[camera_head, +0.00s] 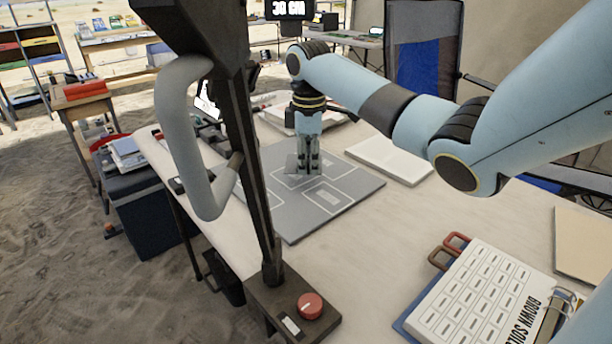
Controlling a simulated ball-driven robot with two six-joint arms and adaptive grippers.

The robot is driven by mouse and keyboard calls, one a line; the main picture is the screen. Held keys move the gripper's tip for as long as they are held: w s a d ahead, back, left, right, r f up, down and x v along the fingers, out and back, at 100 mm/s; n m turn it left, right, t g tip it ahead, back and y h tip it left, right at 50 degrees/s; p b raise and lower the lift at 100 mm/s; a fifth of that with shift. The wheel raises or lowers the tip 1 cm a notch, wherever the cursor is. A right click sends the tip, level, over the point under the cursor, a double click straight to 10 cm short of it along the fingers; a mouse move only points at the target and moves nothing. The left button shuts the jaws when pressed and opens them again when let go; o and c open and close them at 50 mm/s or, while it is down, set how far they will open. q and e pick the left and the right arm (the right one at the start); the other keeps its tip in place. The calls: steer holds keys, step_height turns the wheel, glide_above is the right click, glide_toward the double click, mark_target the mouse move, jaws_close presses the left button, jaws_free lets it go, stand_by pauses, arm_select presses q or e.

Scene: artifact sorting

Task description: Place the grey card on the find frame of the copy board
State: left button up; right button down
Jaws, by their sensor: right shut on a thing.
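The copy board (353,191) is a flat grey panel with white outlined frames, lying on the table. My right gripper (308,170) points down over the far middle of the board and is shut on the grey card (291,164). Only a small light-grey piece of the card shows, at the left of the fingers; the rest is hidden by them. I cannot tell whether the card touches the board or is just above it. Which outline is the find frame is not clear from here. My left gripper is not in view.
A dark post (259,190) with a grey curved tube and a base with a red button (310,306) stands in front of the board's left side. A white pad (390,160) lies right of the board. A soil chart (480,300) lies at the front right.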

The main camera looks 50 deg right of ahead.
mark_target(307, 189)
steer(key=shift+w+f, duration=0.2)
steer(key=shift+w, duration=0.1)
steer(key=shift+f, duration=0.25)
step_height(307, 189, down, 4)
steer(key=shift+r+b, duration=0.25)
steer(key=shift+b, duration=0.25)
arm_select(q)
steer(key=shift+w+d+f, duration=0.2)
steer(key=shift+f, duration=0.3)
arm_select(e)
steer(key=shift+f, duration=0.1)
steer(key=c, duration=1.4)
jaws_free()
step_height(307, 189, up, 12)
steer(key=shift+a+r+p, duration=0.1)
steer(key=shift+r+p, duration=0.05)
steer(key=shift+p, duration=1.05)
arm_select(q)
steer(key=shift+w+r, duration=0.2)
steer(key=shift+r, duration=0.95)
